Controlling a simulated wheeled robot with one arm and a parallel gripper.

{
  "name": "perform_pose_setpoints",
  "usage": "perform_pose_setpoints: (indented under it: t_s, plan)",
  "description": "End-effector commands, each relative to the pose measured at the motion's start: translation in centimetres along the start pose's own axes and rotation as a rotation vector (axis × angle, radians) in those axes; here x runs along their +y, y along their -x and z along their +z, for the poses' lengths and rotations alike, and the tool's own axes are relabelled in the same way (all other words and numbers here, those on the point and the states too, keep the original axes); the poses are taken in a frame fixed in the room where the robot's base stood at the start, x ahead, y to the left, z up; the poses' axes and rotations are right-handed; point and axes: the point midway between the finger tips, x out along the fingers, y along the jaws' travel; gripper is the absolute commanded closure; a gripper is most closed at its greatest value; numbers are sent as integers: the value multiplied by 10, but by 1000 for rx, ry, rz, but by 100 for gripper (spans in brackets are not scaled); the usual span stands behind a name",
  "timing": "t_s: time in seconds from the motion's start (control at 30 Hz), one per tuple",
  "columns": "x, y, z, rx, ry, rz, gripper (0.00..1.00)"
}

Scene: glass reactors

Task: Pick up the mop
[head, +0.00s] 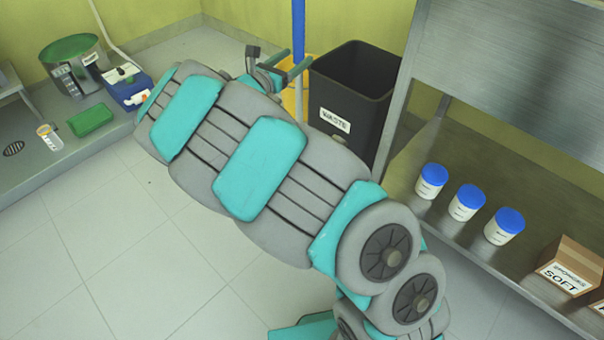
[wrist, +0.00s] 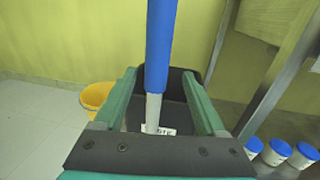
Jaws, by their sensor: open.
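The mop shows as an upright blue handle (head: 298,28) in the head view, rising at the back beside the waste bin. In the wrist view the blue handle (wrist: 160,45) runs down the middle, with a pale grey shaft (wrist: 153,112) below it. My gripper (wrist: 159,74) is open, one green finger on each side of the handle in that view. I cannot tell how deep the handle sits between the fingers. In the head view my gripper (head: 289,65) is beside the handle, partly hidden by my arm. The mop's head is hidden.
A black waste bin (head: 365,75) stands right of the handle. A yellow bucket (wrist: 95,95) stands behind, near the wall. A steel shelf unit (head: 500,45) with several blue-lidded jars (head: 467,203) and a box (head: 570,266) is on the right. Tiled floor (head: 110,250) is open at left.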

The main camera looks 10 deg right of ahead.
Motion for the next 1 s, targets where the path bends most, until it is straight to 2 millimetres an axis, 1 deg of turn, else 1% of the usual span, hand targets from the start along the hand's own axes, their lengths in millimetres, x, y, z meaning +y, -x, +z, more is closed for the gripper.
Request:
perform_pose_setpoints:
  t_s: [0.03, 0.17, 0.33, 0.43, 0.57, 0.77, 1.0]
  plan:
    - [-1, -6, 0, 1, -1, -2, 27]
    - [1, -18, 0, 2, -2, -2, 27]
    - [5, -43, 0, 3, -3, -2, 27]
    - [4, -55, -1, 4, -1, -3, 27]
    - [5, -62, 0, 2, 0, -1, 27]
    - [5, -62, 0, 1, -1, 0, 27]
    - [5, -62, 0, 1, -1, 0, 53]
